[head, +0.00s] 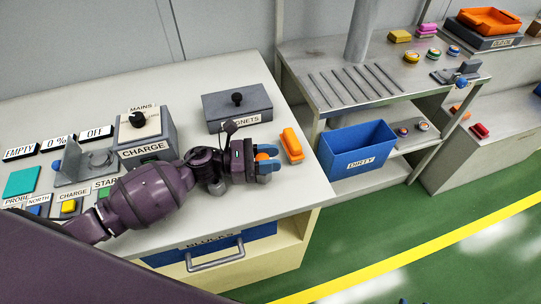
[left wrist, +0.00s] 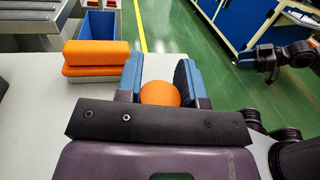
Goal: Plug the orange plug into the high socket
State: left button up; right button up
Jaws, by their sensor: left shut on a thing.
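My left gripper (head: 267,161) is over the front right part of the grey bench, its blue fingers shut on a round orange thing (left wrist: 160,94). Only its rounded top shows between the fingers in the left wrist view; I cannot tell if it is the plug. A separate orange block (head: 291,146) lies on the bench just right of the gripper, apart from it; it also shows in the left wrist view (left wrist: 95,58). My right gripper (left wrist: 258,60) shows small at the right of the left wrist view; its opening is unclear. I cannot make out a high socket.
A grey MAGNETS box (head: 238,106) with a black knob stands behind the gripper. The CHARGE box (head: 147,136) stands to its left. A blue DIRTY bin (head: 357,151) is on the lower shelf right of the bench. Green floor is open at the lower right.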

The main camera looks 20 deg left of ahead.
pick_arm(q)
jog(key=shift+f, duration=0.2)
pick_arm(e)
jog(key=shift+s+f, duration=0.15)
jog(key=shift+f, duration=0.05)
pick_arm(q)
jog(key=o, duration=1)
jog(key=shift+s+f, duration=0.1)
pick_arm(e)
jog(key=shift+w+r, duration=0.15)
jog(key=shift+w, duration=0.3)
pick_arm(q)
jog(key=shift+f, duration=0.1)
pick_arm(e)
jog(key=shift+s, duration=0.15)
